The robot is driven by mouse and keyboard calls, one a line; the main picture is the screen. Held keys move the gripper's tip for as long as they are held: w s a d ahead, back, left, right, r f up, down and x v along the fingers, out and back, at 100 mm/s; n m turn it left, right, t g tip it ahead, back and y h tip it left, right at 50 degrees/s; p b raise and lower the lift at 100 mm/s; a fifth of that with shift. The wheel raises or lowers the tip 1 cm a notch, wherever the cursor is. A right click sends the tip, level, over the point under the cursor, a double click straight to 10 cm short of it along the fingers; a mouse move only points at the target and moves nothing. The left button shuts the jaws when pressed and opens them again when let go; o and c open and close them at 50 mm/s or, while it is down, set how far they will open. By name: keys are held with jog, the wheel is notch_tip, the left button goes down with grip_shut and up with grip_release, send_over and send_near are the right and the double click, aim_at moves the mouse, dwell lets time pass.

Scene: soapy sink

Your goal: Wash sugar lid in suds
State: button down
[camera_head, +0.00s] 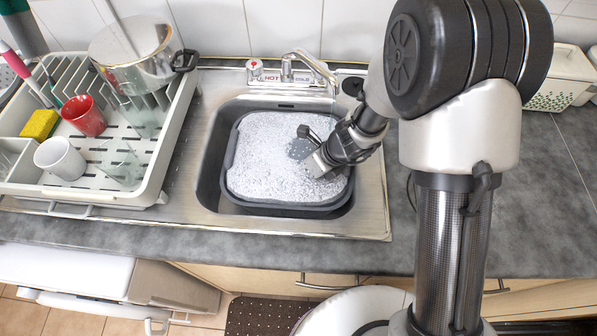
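A grey round piece (298,149), which looks like the sugar lid, shows at the surface of the white suds (262,150), right of the middle. The suds fill a dark grey basin (232,180) set in the sink. My gripper (309,148) reaches in from the right, low at the foam, with its fingertips at the grey piece. One dark finger shows above the piece and a lighter part below it. The picture is too small to tell whether the fingers are closed on it. Part of the piece is hidden by the gripper and foam.
A tap (303,65) stands behind the basin. At left, a dish rack (150,185) holds a pot (135,55), a red mug (84,116), a white mug (60,159), glasses and a yellow sponge (39,124). A white-green basket (553,90) stands at far right. The front counter is clear.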

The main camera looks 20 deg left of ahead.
jog(key=shift+s+a+p, duration=0.2)
jog(key=shift+s+a, duration=0.1)
jog(key=shift+a, duration=0.55)
jog(key=shift+s+a+p, duration=0.15)
jog(key=shift+s+a, duration=0.1)
jog(key=shift+a, duration=0.6)
notch_tip(320, 180, up, 19)
jog(key=p, duration=1.8)
jog(key=shift+f, duration=0.2)
jog(key=shift+d, duration=0.1)
